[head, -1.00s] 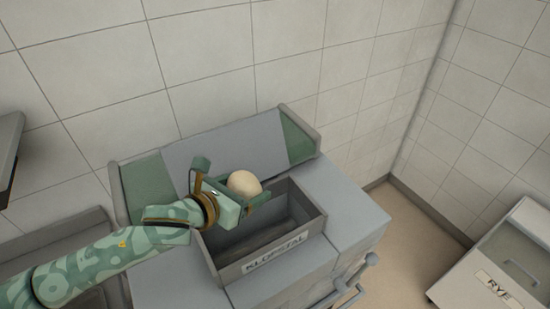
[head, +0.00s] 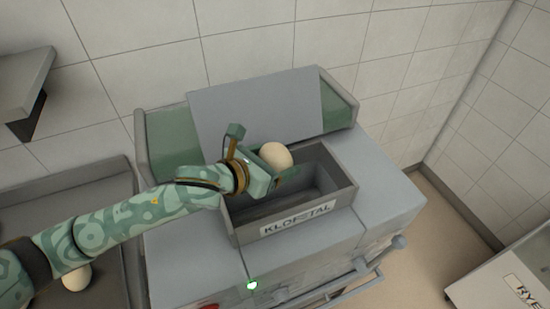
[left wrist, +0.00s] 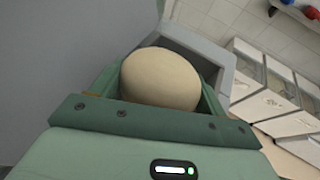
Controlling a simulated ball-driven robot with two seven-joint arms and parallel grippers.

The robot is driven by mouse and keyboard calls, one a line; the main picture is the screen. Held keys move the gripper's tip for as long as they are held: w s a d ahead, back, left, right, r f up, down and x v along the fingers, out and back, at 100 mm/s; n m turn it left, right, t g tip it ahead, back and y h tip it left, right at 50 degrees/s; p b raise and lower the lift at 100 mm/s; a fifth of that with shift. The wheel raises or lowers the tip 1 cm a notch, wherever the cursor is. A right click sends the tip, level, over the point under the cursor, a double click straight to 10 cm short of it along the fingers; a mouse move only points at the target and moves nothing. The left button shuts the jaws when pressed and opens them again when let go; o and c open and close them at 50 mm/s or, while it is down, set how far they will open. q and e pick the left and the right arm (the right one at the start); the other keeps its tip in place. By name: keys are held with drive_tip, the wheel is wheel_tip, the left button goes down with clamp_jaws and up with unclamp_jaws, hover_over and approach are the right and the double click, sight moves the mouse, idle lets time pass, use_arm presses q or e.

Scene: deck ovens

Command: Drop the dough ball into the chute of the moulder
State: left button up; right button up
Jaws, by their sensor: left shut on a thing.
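The dough ball (head: 276,156) is pale and round, and my left gripper (head: 284,168) is shut on it. In the head view it is held above the back left part of the chute (head: 345,195), an open grey box labelled "KLOPSTAL" on top of the moulder (head: 385,205). In the left wrist view the dough ball (left wrist: 160,78) sits between the green fingers, with the chute's grey rim (left wrist: 222,65) behind it. The arm and gripper hide the chute's left back corner. My right gripper is not in view.
A grey tray (head: 110,185) stands at the left, with another dough ball (head: 77,278) in it, partly behind my arm. A sloped grey plate (head: 255,105) rises behind the chute. A bin labelled "RYE" (head: 500,275) stands at the lower right. A tiled wall is behind.

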use_arm(q)
drive_tip(key=o, duration=1.1)
drive_tip(key=shift+d, duration=0.1)
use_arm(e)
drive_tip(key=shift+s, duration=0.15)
use_arm(q)
drive_tip(key=shift+s+r, duration=0.1)
drive_tip(key=v, duration=1.6)
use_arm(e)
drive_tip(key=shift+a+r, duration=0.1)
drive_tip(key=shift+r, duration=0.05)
